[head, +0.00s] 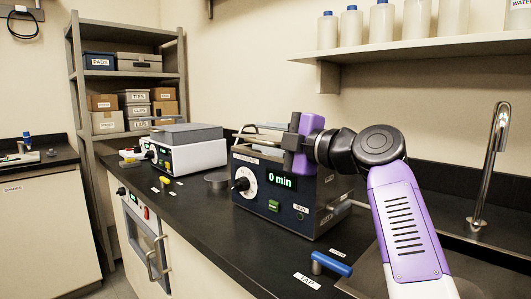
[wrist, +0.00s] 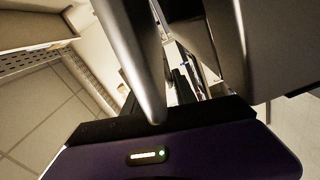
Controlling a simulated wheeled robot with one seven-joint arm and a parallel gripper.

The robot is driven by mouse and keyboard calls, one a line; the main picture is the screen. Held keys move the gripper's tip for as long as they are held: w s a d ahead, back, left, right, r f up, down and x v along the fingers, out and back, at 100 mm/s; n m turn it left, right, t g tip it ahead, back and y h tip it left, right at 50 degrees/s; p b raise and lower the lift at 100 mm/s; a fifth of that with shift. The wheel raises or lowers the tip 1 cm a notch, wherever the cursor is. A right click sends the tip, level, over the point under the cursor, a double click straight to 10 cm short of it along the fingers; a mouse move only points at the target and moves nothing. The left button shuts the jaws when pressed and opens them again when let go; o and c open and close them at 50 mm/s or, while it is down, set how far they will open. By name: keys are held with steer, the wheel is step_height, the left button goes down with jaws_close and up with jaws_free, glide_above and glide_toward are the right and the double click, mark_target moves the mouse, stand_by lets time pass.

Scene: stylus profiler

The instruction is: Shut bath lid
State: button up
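The bath (head: 285,195) is a dark box on the black counter, with a white dial, a lit display reading "0 min" and a green button. Pale metal bars or edges (head: 262,136) show at its top, partly behind my gripper. I cannot make out the lid clearly or its angle. My gripper (head: 290,150) is at the upper front of the bath, its dark fingers toward the left. In the wrist view, a gap shows between the metallic fingers (wrist: 185,75), and I see nothing clearly held there. Whether the fingers touch the bath is hidden.
A white instrument with a grey top (head: 185,140) stands further left on the counter. A blue-handled tap (head: 330,263) is in front of the bath, near the sink and its tall faucet (head: 490,165) on the right. A shelf with bottles (head: 420,47) hangs above.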

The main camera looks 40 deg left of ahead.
step_height(320, 180, up, 15)
steer(key=p, duration=0.3)
steer(key=shift+p, duration=0.35)
steer(key=shift+r, duration=0.1)
